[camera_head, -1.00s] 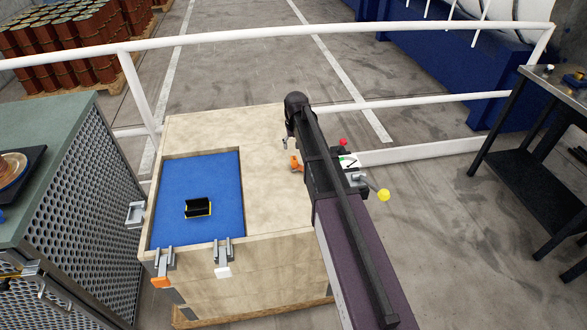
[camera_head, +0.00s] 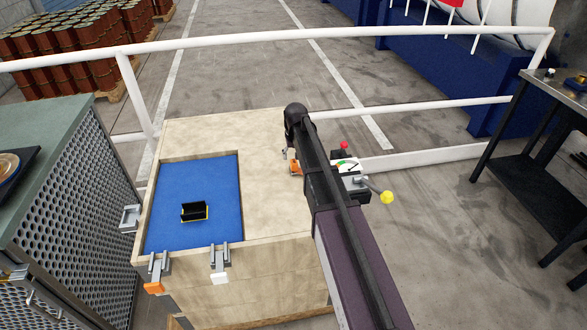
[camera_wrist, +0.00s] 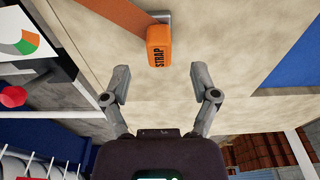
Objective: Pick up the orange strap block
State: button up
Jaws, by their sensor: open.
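The orange strap block (camera_wrist: 160,47) lies on the plywood crate top (camera_wrist: 225,45) in the wrist view, its dark STRAP lettering readable. An orange-brown strap (camera_wrist: 115,12) runs near its upper left, and a grey metal piece touches its upper end. My gripper (camera_wrist: 162,82) is open and empty, its two grey fingers apart, with the block ahead of and between the line of the fingertips. In the head view the orange block (camera_head: 295,168) shows small beside my arm, partly hidden by it. My gripper (camera_head: 287,153) is mostly hidden behind the arm there.
A blue-lined recess (camera_head: 170,222) in the crate holds a small black bin with yellow edges (camera_head: 194,211). A panel with a red knob (camera_head: 343,146) and a yellow knob (camera_head: 387,197) stands right of the crate. A white railing (camera_head: 230,41) runs behind.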

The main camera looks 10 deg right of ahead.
aim_at(294, 161)
jog(key=shift+f, duration=0.15)
jog(key=shift+w+f+b, duration=0.2)
jog(key=shift+f+b, duration=1.05)
jog(key=shift+b, duration=0.05)
jog(key=shift+w+f+b, duration=0.2)
jog(key=shift+f+b, duration=1)
jog(key=shift+b, duration=0.1)
grip_shut()
